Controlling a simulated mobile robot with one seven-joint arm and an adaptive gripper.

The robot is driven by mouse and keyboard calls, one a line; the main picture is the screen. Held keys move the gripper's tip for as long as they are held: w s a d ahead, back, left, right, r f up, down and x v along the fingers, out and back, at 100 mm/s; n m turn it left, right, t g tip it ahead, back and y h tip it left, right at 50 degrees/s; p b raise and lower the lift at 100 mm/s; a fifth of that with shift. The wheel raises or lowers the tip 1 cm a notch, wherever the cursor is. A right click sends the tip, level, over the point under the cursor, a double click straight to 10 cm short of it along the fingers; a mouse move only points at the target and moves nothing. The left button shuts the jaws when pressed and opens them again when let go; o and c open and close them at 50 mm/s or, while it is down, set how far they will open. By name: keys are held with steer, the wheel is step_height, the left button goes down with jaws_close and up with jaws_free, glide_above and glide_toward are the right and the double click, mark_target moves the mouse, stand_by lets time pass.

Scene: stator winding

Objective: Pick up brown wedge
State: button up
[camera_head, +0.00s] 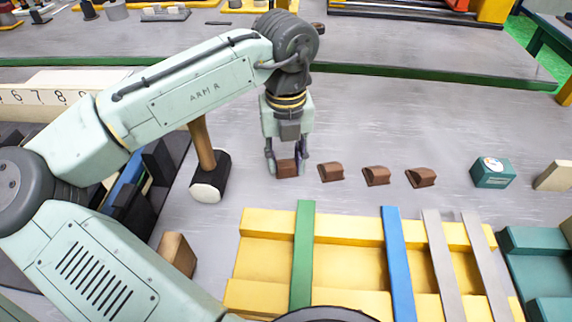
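Several brown wedges lie in a row on the grey table. The leftmost brown wedge (287,170) is between the fingertips of my gripper (287,163), which points straight down. One finger is on each side of this wedge, and I cannot tell whether they touch it. It appears to be at table level, in line with the others. To its right are a second wedge (331,172), a third wedge (376,176) and a fourth wedge (421,178), all clear of my gripper.
A mallet (208,178) stands close to the left of my gripper. A yellow frame (266,222) with green, blue and grey bars lies in front of the wedges. A teal box (492,173) is at the right. The table behind the wedges is clear.

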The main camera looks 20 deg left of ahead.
jaws_close()
